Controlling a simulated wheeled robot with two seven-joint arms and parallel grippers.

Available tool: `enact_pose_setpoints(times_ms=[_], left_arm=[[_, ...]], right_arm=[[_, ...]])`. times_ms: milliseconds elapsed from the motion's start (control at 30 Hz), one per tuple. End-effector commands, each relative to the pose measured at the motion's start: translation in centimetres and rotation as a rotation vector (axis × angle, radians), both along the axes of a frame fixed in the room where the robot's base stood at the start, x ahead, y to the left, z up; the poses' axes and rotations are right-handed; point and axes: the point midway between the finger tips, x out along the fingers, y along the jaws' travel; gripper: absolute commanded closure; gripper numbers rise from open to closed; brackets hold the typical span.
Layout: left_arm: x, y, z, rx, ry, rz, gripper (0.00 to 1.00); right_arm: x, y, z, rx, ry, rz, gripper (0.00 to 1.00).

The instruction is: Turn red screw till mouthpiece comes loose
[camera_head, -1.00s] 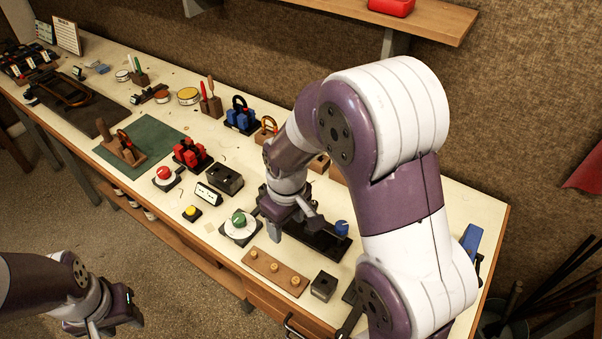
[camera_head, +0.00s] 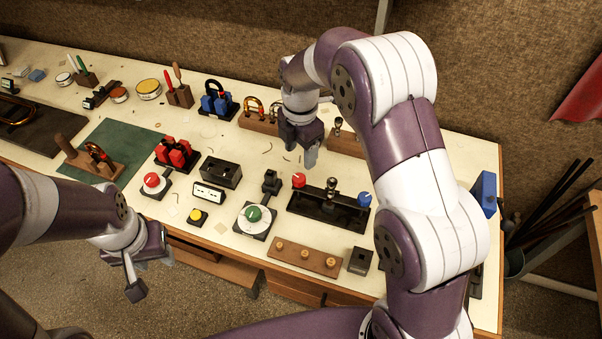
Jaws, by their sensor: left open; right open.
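The red screw (camera_head: 299,180) is a round red knob at the left end of a long black fixture (camera_head: 320,212). A blue knob (camera_head: 364,200) stands at its right end. A small metal piece that looks like the mouthpiece (camera_head: 332,188) stands upright between them; whether it is clamped I cannot tell. My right gripper (camera_head: 304,155) is open and empty, pointing down just behind the red screw, apart from it in the picture. My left gripper (camera_head: 148,275) is open and empty in front of the bench's front edge, far left of the fixture.
A green-knobbed dial (camera_head: 254,214) and a small black block (camera_head: 271,182) stand left of the fixture. A wooden strip with brass buttons (camera_head: 304,258) and a dark open box (camera_head: 360,261) lie in front. Wooden holders (camera_head: 258,124) stand behind. My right arm covers the bench to the right.

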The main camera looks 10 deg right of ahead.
Motion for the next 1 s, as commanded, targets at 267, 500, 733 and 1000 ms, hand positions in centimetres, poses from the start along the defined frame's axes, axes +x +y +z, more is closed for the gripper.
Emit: enact_pose_setpoints(times_ms=[267, 500, 733, 1000], left_arm=[[0.1, 0.0, 2.1, 0.0, -0.002, 0.0, 0.57], [0.0, 0.0, 2.5, 0.0, -0.002, 0.0, 0.57], [0.0, 0.0, 2.4, 0.0, -0.002, 0.0, 0.57], [0.0, 0.0, 2.5, 0.0, -0.002, 0.0, 0.57]], right_arm=[[-0.2, 0.0, -6.5, 0.0, 0.005, -0.002, 0.39], [-0.1, 0.0, -9.0, 0.0, 0.001, -0.003, 0.39], [0.0, 0.0, -9.1, 0.0, 0.001, -0.003, 0.39], [0.0, 0.0, -9.1, 0.0, 0.001, -0.004, 0.95]])
